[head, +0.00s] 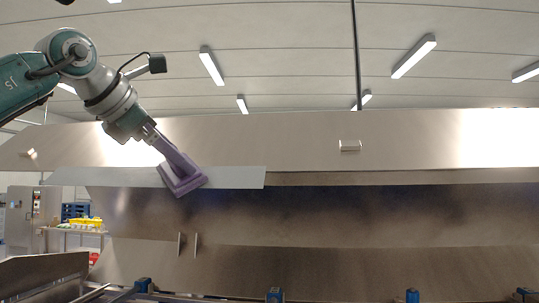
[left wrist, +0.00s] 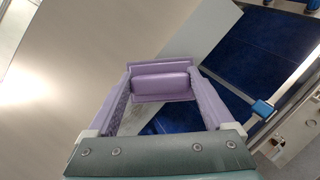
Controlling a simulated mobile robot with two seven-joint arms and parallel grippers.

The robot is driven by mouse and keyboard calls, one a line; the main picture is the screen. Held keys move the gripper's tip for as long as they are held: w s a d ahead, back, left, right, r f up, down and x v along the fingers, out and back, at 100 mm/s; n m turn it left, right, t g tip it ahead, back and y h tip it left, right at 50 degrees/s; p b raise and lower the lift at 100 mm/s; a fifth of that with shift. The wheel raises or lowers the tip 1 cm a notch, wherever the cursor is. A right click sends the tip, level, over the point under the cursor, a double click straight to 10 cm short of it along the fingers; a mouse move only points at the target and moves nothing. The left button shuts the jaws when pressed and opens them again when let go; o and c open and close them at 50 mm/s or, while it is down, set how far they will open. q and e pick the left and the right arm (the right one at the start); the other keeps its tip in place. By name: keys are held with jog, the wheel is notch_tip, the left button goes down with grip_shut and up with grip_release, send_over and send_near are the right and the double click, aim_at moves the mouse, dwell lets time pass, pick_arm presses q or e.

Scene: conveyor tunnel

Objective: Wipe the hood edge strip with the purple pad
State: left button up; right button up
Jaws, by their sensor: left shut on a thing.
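The purple pad (head: 186,185) is at the end of my left arm in the head view, tilted, in front of the pale hood edge strip (head: 235,178). My left gripper (head: 173,160) is shut on its handle. In the left wrist view the purple fingers (left wrist: 161,82) close on the handle of the pad (left wrist: 160,67) from both sides. The strip (left wrist: 203,32) runs diagonally behind the pad there, with a mottled grey patch between the fingers. The pad overlaps the strip, but I cannot tell whether it touches. My right gripper is not in view.
The broad metal hood (head: 430,140) spans the view, with a small bracket (head: 350,146) on its face. Below it are a dark metal back panel (head: 400,215) and two thin upright tabs. Blue-capped fittings (head: 275,294) line the bottom. A table with yellow items (head: 85,222) stands far left.

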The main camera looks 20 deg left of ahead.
aim_at(163, 164)
pick_arm(q)
jog(key=shift+s+a, duration=0.25)
jog(key=shift+a, duration=0.9)
jog(key=shift+s+a, duration=0.2)
jog(key=shift+a, duration=0.9)
jog(key=shift+s+a+f+p, duration=0.1)
jog(key=shift+s+a+p, duration=0.15)
jog(key=shift+a, duration=0.6)
jog(key=shift+s+a+p, duration=0.15)
jog(key=shift+a+p, duration=0.15)
jog(key=shift+a, duration=0.55)
jog(key=a+p, duration=0.1)
jog(key=a, duration=0.1)
jog(key=s+a+p, duration=0.1)
jog(key=a, duration=0.1)
jog(key=a+p, duration=0.1)
jog(key=a, duration=0.1)
jog(key=shift+s+a, duration=0.3)
jog(key=shift+a, duration=0.05)
jog(key=shift+s+p, duration=0.1)
jog(key=shift+p, duration=0.2)
